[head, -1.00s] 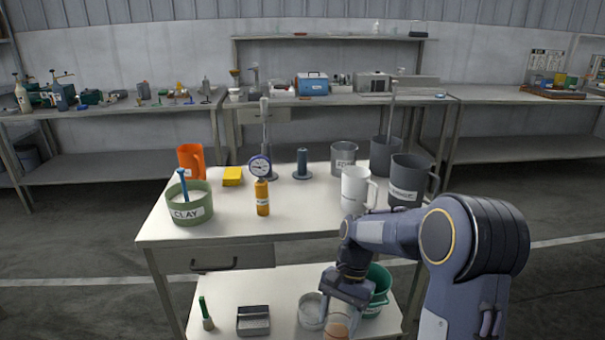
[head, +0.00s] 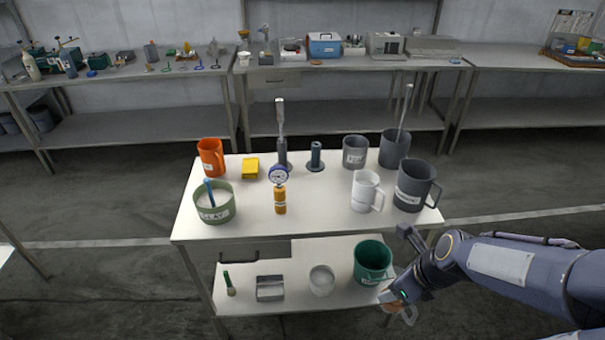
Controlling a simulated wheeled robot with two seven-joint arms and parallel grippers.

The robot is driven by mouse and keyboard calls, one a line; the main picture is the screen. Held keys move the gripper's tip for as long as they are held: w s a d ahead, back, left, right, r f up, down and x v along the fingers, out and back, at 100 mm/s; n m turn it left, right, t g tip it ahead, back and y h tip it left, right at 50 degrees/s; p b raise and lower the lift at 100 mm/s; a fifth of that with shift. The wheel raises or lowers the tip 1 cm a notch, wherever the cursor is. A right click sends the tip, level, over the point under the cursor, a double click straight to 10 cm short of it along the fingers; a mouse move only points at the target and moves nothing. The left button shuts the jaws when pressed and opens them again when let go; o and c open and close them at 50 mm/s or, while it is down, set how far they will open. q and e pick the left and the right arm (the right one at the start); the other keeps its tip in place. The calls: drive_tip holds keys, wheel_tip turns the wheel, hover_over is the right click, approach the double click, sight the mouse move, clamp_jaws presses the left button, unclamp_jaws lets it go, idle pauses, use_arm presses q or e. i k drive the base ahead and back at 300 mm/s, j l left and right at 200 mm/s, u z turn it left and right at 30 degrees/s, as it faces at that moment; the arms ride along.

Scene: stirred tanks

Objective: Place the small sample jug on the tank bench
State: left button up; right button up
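A small clear jug with tan contents (head: 389,297) is at my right gripper (head: 399,296), beside the right end of the lower shelf. It moved along with the gripper and appears held in it; the fingers are partly hidden. A pale curved part, perhaps its handle, shows below. The white-topped bench (head: 245,222), which I take to be the tank bench, stands ahead, its top above the gripper. On it are a white jug (head: 363,190), a large dark grey jug (head: 411,188), a smaller grey jug (head: 355,152) and an orange jug (head: 211,157). My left gripper is not in view.
The lower shelf holds a green bucket (head: 372,262), pale bowl (head: 321,281), metal tray (head: 270,289) and brush (head: 229,285).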

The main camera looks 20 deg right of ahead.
sight(324, 194)
drive_tip(key=i, duration=1.3)
